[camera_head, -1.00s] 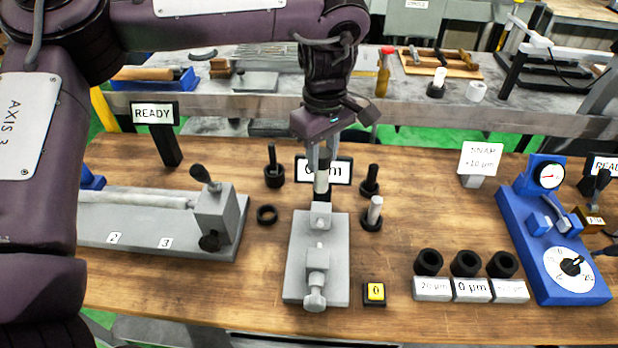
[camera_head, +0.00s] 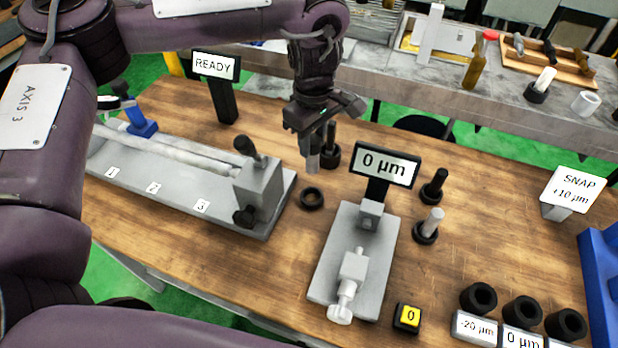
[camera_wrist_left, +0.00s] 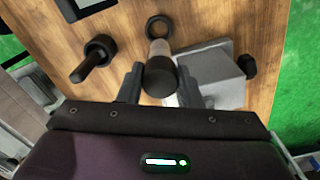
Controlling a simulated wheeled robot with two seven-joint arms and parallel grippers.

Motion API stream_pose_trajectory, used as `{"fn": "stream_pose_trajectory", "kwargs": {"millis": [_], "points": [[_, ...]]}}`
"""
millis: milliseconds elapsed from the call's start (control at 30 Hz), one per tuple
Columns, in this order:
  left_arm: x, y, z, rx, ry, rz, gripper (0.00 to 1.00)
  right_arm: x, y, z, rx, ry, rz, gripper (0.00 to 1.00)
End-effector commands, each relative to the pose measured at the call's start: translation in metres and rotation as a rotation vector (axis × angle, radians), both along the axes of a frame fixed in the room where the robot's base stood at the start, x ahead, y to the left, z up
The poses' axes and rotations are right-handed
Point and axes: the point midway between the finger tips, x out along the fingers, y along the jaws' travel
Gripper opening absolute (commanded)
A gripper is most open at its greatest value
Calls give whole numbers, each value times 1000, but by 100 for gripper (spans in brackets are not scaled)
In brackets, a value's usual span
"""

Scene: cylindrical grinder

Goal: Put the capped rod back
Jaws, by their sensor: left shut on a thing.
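My left gripper (camera_head: 312,158) is shut on the capped rod and holds it above the table, left of the gauge stand. In the left wrist view, the rod's dark cap (camera_wrist_left: 160,80) faces the camera between the two fingers, and its paler shaft reaches toward the table. In the head view, the fingers mostly hide the rod. A black ring (camera_head: 312,197) lies flat on the table just below the gripper; it also shows in the left wrist view (camera_wrist_left: 159,27), beyond the rod's far end. My right gripper is not in view.
The grey gauge stand (camera_head: 330,262) with its "0 µm" display (camera_head: 385,165) stands right of the gripper. A long grey fixture (camera_head: 220,210) lies left. A black peg in a holder (camera_head: 330,155) stands close behind. Two more holders stand right of the display.

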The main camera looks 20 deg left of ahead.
Motion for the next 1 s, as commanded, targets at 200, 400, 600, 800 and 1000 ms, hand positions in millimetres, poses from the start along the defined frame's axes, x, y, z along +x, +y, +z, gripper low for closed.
{"fn": "stream_pose_trajectory", "kwargs": {"millis": [200, 400, 600, 800, 1000], "points": [[-1, 0, -55, -2, 4, 2, 0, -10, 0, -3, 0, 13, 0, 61], [1, 0, -82, -1, 0, 1, 0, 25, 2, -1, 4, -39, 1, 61], [0, 0, -98, -1, 1, 2, 0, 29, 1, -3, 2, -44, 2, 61], [1, -1, -122, -2, 0, 1, 0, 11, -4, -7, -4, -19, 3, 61], [1, 0, -124, 0, -3, 0, 0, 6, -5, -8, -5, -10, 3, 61]]}}
